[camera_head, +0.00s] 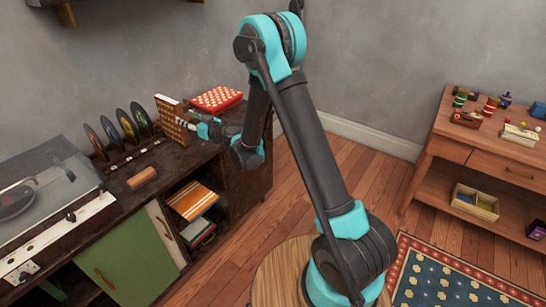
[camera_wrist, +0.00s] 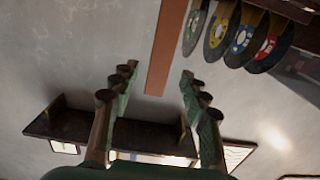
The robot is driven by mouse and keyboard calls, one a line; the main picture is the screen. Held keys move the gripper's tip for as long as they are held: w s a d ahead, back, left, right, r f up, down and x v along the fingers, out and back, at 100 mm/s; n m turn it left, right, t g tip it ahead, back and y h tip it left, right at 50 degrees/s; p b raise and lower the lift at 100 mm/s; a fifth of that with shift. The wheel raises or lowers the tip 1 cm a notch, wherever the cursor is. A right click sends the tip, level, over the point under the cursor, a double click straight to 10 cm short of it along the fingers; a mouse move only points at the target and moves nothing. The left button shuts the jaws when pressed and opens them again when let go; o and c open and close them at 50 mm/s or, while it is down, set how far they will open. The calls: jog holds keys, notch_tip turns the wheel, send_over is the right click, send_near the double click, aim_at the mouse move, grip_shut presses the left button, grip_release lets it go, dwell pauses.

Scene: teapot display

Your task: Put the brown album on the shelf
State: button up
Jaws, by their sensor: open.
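The brown album (camera_head: 172,116) stands upright on the dark cabinet top, at the right end of a row of records. It has a patterned brown cover and pale page edges. My gripper (camera_head: 187,123) is close at its right side; contact cannot be told there. In the wrist view, my gripper (camera_wrist: 157,78) is open, and a plain brown strip (camera_wrist: 165,45), seemingly the album's edge, lies ahead between the fingertips. A dark wall shelf (camera_head: 62,8) is partly cut off at top left. A dark shelf (camera_wrist: 150,136) also shows behind the fingers in the wrist view.
Several records (camera_head: 118,122) stand left of the album, also in the wrist view (camera_wrist: 220,28). A red dotted box (camera_head: 216,99) lies behind. A turntable (camera_head: 45,195) and a small brown block (camera_head: 142,177) are on the cabinet. Orange books (camera_head: 192,200) lie in its cubby.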

jog(key=shift+d+r, duration=0.25)
jog(key=shift+d, duration=0.1)
jog(key=s+d+m+g+h, duration=0.2)
jog(key=s+d+h, duration=0.2)
jog(key=s+d, duration=0.5)
jog(key=s+d+f+m+g+h, duration=0.1)
jog(key=s+d+m+g+h, duration=0.1)
jog(key=s+d, duration=0.8)
jog(key=d+g+h, duration=0.1)
jog(key=d, duration=0.8)
jog(key=shift+s+f+h, duration=0.2)
jog(key=shift+s+h, duration=0.1)
jog(key=shift+h, duration=0.1)
jog(key=shift+o, duration=0.5)
jog(key=s+d+f+m+g+h, duration=0.1)
jog(key=s+d+f+m+h, duration=0.2)
jog(key=s+d, duration=0.4)
jog(key=s+d+f+m+g+h, duration=0.1)
jog(key=s+d+f+m+h, duration=0.2)
jog(key=s+d, duration=0.5)
jog(key=shift+d, duration=0.65)
